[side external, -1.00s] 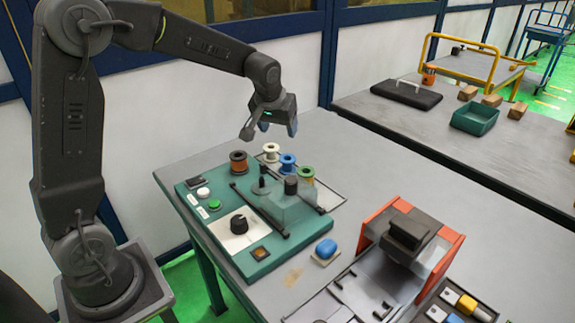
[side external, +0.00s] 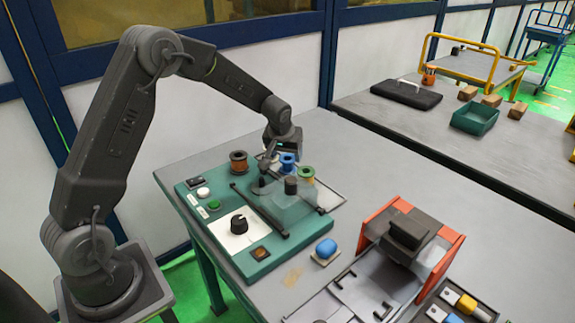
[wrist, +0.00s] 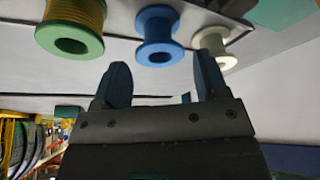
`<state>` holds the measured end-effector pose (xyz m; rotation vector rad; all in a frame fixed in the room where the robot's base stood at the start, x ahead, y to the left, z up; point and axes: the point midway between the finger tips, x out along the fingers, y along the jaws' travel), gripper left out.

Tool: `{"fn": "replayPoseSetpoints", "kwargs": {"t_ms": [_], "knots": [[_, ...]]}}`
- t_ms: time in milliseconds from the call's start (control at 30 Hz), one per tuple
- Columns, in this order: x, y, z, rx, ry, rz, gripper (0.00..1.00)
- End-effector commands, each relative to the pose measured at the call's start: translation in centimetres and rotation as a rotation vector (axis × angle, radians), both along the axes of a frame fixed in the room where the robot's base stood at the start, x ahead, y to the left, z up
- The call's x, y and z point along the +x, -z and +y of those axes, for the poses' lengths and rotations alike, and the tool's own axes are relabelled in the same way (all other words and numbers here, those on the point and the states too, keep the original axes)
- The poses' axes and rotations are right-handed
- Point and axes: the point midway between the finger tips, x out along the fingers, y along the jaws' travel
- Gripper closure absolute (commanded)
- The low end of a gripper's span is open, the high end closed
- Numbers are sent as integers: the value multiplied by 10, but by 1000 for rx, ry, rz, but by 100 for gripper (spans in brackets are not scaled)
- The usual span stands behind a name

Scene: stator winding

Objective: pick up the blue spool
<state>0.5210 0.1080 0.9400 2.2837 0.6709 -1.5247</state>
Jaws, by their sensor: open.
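The blue spool (side external: 287,163) stands upright at the back of the winding station, between a green-flanged spool (side external: 307,175) and a white spool. It also shows in the wrist view (wrist: 158,40), just beyond the fingertips and roughly centred between them. My gripper (side external: 281,158) is over the row of spools in the side view, partly covering the blue and white ones. In the wrist view my gripper (wrist: 162,72) is open and empty, with its two fingers apart. The exact height of the fingers over the spool is hard to tell.
A copper-brown spool (side external: 239,162) stands to the left, and the white spool (wrist: 222,50) is close by one finger. The green station (side external: 265,250) with its dark post is in front.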

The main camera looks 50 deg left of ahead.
Motion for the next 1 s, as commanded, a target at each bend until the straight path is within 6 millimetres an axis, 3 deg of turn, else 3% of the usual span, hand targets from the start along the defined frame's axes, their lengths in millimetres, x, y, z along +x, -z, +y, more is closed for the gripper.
{"fn": "replayPoseSetpoints", "kwargs": {"t_ms": [233,567,933,1000], "knots": [[9,35,6,-1,1,2,33],[11,40,7,-1,1,1,34],[11,39,6,-2,2,0,69],[11,39,6,-2,2,0,70]]}}
